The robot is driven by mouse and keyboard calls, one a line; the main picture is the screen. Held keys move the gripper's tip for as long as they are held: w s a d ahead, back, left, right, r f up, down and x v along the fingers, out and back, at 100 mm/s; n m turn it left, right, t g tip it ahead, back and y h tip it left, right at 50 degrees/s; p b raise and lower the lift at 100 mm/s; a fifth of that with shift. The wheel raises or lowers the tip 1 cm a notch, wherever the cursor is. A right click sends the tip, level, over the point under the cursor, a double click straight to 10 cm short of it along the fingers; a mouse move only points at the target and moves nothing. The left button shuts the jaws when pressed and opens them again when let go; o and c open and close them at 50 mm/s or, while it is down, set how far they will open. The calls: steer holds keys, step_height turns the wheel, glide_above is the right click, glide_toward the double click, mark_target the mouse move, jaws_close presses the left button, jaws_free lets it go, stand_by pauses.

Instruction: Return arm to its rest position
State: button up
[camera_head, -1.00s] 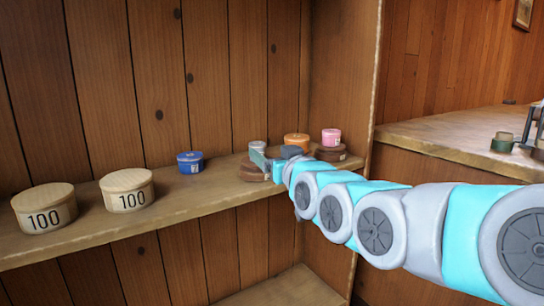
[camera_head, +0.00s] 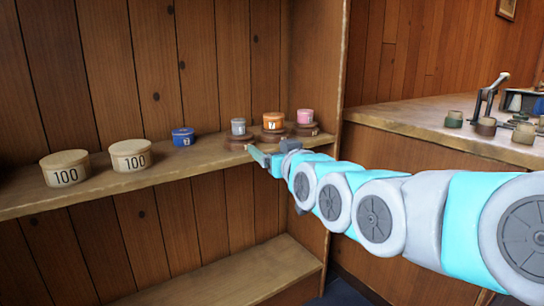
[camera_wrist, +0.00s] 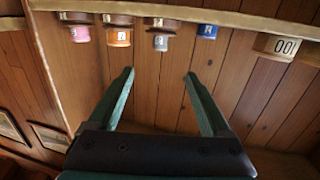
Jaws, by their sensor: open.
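On the shelf (camera_head: 200,166) a grey spool (camera_head: 238,127), an orange spool (camera_head: 273,122) and a pink spool (camera_head: 305,116) each stand on a dark wooden base. The grey one also shows in the wrist view (camera_wrist: 160,43), clear of the fingers. A blue spool (camera_head: 183,137) stands left of them, directly on the shelf.
Two pale round boxes marked 100 (camera_head: 130,155) stand at the shelf's left. An upright panel (camera_head: 317,80) closes the shelf's right side. Beyond it a counter (camera_head: 410,120) carries several small spools and a lever tool (camera_head: 488,95). A lower shelf (camera_head: 240,272) is bare.

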steer(key=s+d+f+m+g+h+p, duration=0.15)
steer(key=s+d+f+g, duration=0.3)
steer(key=s+f, duration=0.45)
steer(key=s+d+f+g+h, duration=0.4)
steer(key=s+f, duration=0.3)
steer(key=f, duration=0.5)
steer(key=s+d+f+m+g, duration=0.1)
steer(key=s+d+f+g, duration=0.2)
steer(key=s, duration=0.8)
steer(key=s+d+f+m+g+h, duration=0.1)
steer(key=s+g, duration=0.5)
steer(key=s, duration=0.6)
step_height(320, 180, down, 3)
steer(key=shift+d+f+m, duration=0.1)
steer(key=shift+d+m, duration=0.35)
steer(key=shift+d, duration=0.8)
